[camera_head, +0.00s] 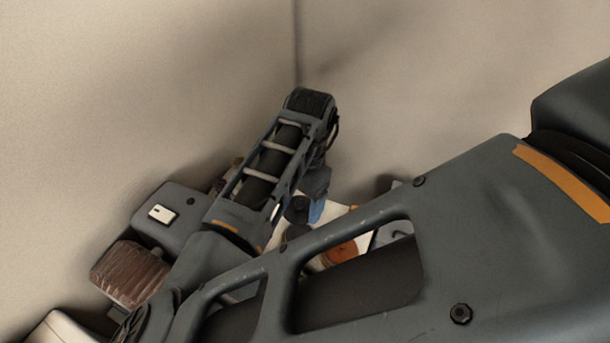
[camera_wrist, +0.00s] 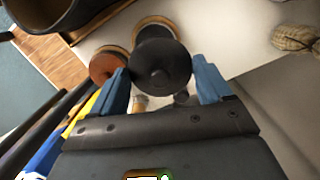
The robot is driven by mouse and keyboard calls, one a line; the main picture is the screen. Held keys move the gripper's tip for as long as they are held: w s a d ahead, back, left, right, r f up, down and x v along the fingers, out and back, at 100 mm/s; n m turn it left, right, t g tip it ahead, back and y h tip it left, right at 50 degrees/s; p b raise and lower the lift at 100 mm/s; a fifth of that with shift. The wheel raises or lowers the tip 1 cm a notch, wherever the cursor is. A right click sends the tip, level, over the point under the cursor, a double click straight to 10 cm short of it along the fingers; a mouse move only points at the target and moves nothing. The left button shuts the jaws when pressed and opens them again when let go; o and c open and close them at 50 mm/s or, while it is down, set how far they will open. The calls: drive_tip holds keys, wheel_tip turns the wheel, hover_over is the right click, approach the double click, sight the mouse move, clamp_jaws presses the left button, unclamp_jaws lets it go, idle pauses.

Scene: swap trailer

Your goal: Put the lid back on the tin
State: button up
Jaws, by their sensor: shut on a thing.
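My gripper (camera_wrist: 162,85), with blue fingertips, is shut on a dark round lid (camera_wrist: 160,62) in the wrist view. The lid's flat face and small central bump are toward the camera, and a finger is at each side. Just beyond the lid is a round, tan-rimmed container (camera_wrist: 172,21) with a dark inside, which looks like the tin. The lid overlaps its near part in the picture; I cannot tell whether they touch.
An orange-brown round item (camera_wrist: 106,66) stands close left of the lid. A large dark pot (camera_wrist: 45,12) is at upper left, and yellow (camera_wrist: 85,112) and blue items lie at lower left. A knotted beige thing (camera_wrist: 297,38) is at right. Pale surface between is clear.

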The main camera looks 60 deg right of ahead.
sight(301, 215)
drive_tip(key=shift+s+a+f, duration=0.15)
drive_tip(key=shift+s+a, duration=0.1)
drive_tip(key=shift+a, duration=0.35)
wheel_tip(301, 215, down, 6)
drive_tip(key=b, duration=0.4)
drive_tip(key=shift+r+b, duration=0.25)
drive_tip(key=shift+b, duration=0.05)
drive_tip(key=shift+f, duration=0.35)
idle(0.8)
drive_tip(key=shift+f+p, duration=0.15)
drive_tip(key=shift+p, duration=0.2)
idle(1.3)
drive_tip(key=o, duration=0.9)
drive_tip(key=shift+o, duration=0.2)
